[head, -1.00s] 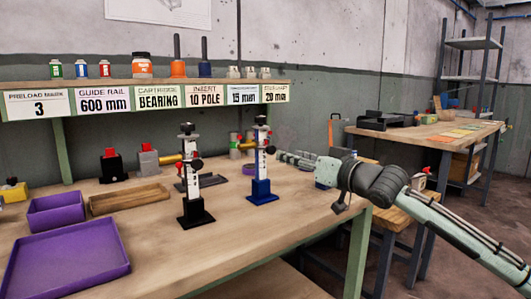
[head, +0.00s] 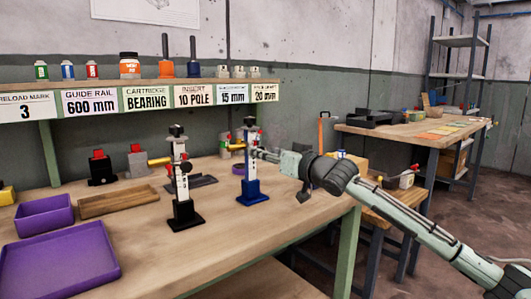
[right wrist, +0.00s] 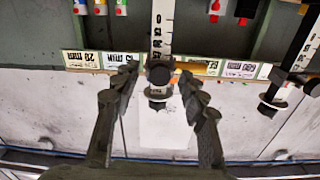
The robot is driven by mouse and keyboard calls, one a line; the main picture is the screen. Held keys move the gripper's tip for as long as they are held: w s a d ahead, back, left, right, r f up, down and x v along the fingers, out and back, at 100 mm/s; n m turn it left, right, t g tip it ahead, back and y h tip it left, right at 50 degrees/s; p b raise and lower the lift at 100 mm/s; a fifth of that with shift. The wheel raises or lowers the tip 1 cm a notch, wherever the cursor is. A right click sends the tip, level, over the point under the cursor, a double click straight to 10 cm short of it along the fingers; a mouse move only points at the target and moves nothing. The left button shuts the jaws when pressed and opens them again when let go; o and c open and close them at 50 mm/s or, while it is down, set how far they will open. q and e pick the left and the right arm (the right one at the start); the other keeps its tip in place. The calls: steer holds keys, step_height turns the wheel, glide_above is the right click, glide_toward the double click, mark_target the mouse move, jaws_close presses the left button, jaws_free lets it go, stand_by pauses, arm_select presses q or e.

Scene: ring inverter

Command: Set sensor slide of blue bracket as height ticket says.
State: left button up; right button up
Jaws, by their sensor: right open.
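The blue bracket (head: 251,186) stands upright on the bench, with a blue base, a white scale post and a black top. In the right wrist view, which is upside down, the open fingers of the right gripper (right wrist: 159,77) lie either side of a black knobbed part on the scale post (right wrist: 163,30). I cannot tell whether they touch it. The slide's exact reading is not legible. Shelf tickets show 15 mm (head: 233,93) and 20 mm (head: 265,92); their small headings are unreadable.
A black bracket (head: 186,212) stands upright left of the blue one. Purple trays (head: 60,268) and a wooden tray (head: 118,200) lie farther left. The shelf (head: 150,87) runs behind. The front bench top between the blue bracket and right edge is clear.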

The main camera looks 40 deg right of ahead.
mark_target(253, 169)
jaws_close()
arm_select(q)
steer(key=shift+s+f, duration=0.1)
steer(key=shift+s, duration=0.1)
arm_select(e)
steer(key=shift+f, duration=0.15)
step_height(253, 169, down, 6)
steer(key=shift+f+b, duration=0.1)
steer(key=shift+b, duration=0.45)
arm_select(q)
steer(key=v, duration=0.2)
steer(key=shift+s+a+r, duration=0.2)
steer(key=shift+a+r, duration=0.05)
steer(key=shift+r, duration=0.1)
arm_select(e)
jaws_free()
